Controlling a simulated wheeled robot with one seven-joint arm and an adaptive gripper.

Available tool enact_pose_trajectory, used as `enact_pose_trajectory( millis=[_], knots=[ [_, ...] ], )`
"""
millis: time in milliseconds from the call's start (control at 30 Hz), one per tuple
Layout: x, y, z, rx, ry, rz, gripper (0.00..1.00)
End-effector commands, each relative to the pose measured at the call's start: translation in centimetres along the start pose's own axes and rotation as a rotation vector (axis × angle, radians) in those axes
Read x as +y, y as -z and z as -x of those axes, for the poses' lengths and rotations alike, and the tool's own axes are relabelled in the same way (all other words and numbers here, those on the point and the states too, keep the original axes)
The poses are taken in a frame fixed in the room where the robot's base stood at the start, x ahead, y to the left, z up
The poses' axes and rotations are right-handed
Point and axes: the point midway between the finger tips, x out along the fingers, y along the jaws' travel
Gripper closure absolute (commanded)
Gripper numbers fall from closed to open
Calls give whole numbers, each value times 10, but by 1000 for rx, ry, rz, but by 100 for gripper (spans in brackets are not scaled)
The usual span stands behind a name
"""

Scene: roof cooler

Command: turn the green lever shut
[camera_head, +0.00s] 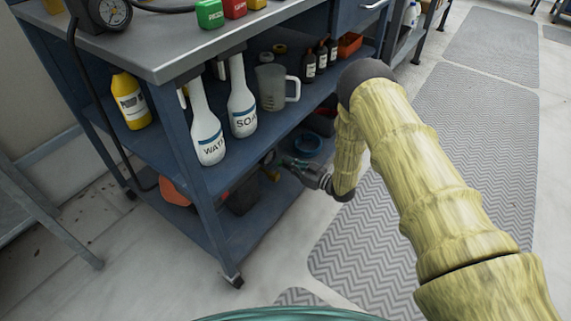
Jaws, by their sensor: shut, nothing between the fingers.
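I cannot make out a green lever in this view. My gripper (291,163) is small in the picture, reaching in between the middle and lower shelves of the blue workbench (226,221). It looks shut, and I see nothing held. Its fingertips are near dark items on the lower shelf; whether they touch anything is too small to tell. My yellow-sleeved arm comes in from the lower right and hides part of the bench's right side.
The middle shelf holds a yellow bottle (130,100), white spray bottles (206,135), a clear jug (271,88) and dark bottles (309,67). A blue round item (306,145) and an orange item (174,191) are lower. Grey mat (470,130) is clear.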

Motion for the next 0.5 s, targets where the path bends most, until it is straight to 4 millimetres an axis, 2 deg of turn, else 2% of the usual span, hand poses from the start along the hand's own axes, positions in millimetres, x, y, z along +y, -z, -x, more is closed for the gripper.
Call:
enact_pose_trajectory(
  millis=[233, 500],
  knots=[
    [7, 4, 41, -2, -6, -4, 100],
    [3, 3, 86, -3, 3, -4, 100]
  ],
)
